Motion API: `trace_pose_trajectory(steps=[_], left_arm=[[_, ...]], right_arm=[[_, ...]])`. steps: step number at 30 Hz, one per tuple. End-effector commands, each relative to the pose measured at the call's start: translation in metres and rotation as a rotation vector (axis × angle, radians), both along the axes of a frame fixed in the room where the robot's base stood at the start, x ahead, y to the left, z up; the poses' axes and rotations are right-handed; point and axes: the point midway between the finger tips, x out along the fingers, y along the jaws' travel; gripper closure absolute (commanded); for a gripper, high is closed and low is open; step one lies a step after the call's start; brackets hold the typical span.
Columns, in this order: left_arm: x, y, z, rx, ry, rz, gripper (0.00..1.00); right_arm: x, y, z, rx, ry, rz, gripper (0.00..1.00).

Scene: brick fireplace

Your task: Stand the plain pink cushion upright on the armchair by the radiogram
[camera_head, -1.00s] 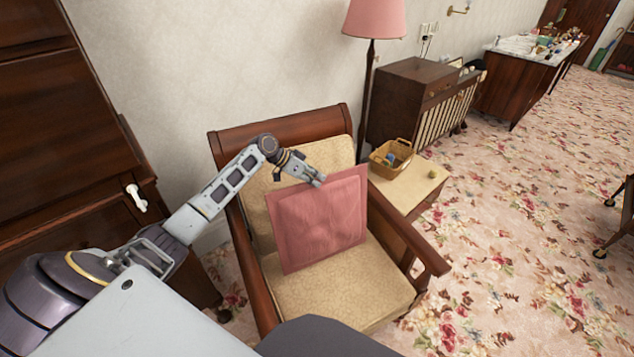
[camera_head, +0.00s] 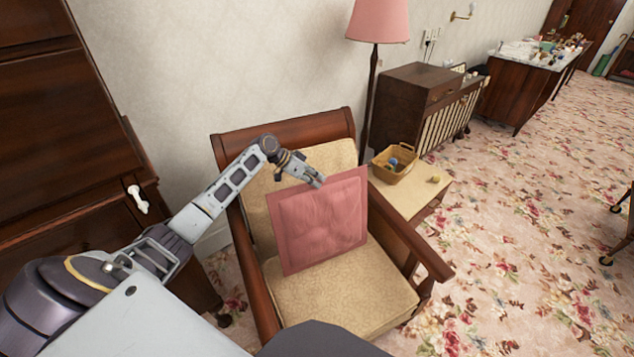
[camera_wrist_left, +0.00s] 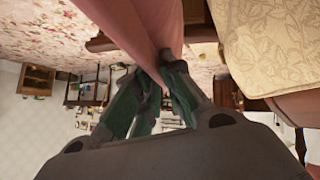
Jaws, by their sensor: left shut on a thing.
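The plain pink cushion (camera_head: 322,222) is upright over the beige seat of the wooden armchair (camera_head: 340,296), in front of its backrest. My left gripper (camera_head: 316,181) is shut on the cushion's top edge. In the left wrist view the gripper's fingers (camera_wrist_left: 160,98) pinch the pink fabric (camera_wrist_left: 135,25). I cannot tell whether the cushion's lower edge presses on the seat. The radiogram (camera_head: 425,105) is a dark wooden cabinet behind the chair to the right. My right gripper is not in view.
A small side table (camera_head: 412,197) with a wicker basket (camera_head: 394,164) stands right of the chair. A floor lamp with a pink shade (camera_head: 378,20) stands behind it. A tall dark wooden cabinet (camera_head: 60,120) is at the left. Flowered carpet is open at the right.

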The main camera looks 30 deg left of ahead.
Motion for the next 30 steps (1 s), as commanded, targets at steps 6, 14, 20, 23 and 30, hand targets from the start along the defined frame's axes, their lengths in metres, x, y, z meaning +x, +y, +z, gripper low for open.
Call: trace_pose_trajectory(steps=[6,14,20,23,30], left_arm=[[0.005,0.006,0.000,-0.001,-0.003,0.000,1.00],[0.010,0.014,-0.002,-0.001,-0.004,0.001,1.00],[0.014,0.019,-0.003,-0.001,-0.003,0.000,1.00],[0.016,0.022,-0.004,-0.001,-0.003,0.000,1.00],[0.020,0.027,-0.004,-0.001,-0.004,0.000,1.00]], right_arm=[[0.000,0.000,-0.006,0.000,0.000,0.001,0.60],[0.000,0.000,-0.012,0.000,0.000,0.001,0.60],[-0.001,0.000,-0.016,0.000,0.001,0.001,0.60],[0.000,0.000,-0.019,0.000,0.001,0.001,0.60],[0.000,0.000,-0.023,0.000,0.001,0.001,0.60]])
